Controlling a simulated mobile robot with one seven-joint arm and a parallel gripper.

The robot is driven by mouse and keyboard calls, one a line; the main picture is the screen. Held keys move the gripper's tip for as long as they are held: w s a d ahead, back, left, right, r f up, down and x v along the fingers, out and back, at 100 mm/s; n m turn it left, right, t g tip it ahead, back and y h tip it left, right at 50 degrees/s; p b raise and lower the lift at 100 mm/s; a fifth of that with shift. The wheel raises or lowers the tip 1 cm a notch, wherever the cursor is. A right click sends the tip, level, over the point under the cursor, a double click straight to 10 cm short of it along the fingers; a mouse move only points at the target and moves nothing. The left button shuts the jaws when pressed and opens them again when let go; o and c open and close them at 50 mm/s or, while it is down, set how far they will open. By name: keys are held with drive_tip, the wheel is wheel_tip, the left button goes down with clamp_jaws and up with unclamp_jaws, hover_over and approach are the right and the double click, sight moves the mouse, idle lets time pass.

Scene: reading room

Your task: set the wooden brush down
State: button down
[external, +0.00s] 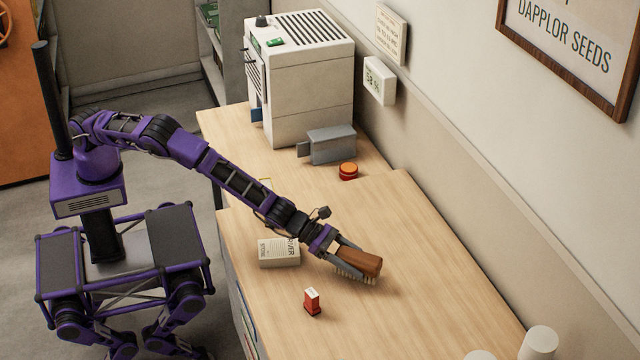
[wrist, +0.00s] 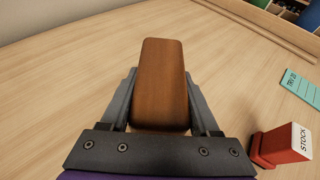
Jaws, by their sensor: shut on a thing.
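The wooden brush (external: 361,262) has a brown wooden back and pale bristles that face down. It is close above or touching the wooden counter (external: 420,240); I cannot tell whether the bristles rest on it. My gripper (external: 345,256) is shut on the brush, with a finger on each side. In the wrist view the brush (wrist: 160,82) lies between the grey fingers of my gripper (wrist: 160,105) and points away from me. Its bristles are hidden there.
A red stamp (external: 312,301) stands in front of the brush, and a white box (external: 279,252) lies to its left. A grey metal thing (external: 332,144), an orange-topped tin (external: 348,171) and a large white machine (external: 300,85) are farther back. The counter right of the brush is clear.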

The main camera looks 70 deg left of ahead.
drive_tip(key=shift+f, duration=0.8)
drive_tip(key=shift+f+b, duration=0.25)
drive_tip(key=shift+b, duration=0.1)
drive_tip(key=shift+c, duration=0.6)
unclamp_jaws()
drive_tip(key=shift+r, duration=0.1)
drive_tip(key=shift+r, duration=0.1)
drive_tip(key=shift+r+p, duration=0.2)
drive_tip(key=shift+p, duration=0.3)
drive_tip(key=shift+s+a+f, duration=0.1)
drive_tip(key=shift+s+a, duration=0.05)
drive_tip(key=shift+s, duration=0.1)
drive_tip(key=v, duration=1.1)
drive_tip(key=shift+s+a, duration=0.1)
drive_tip(key=shift+a, duration=0.1)
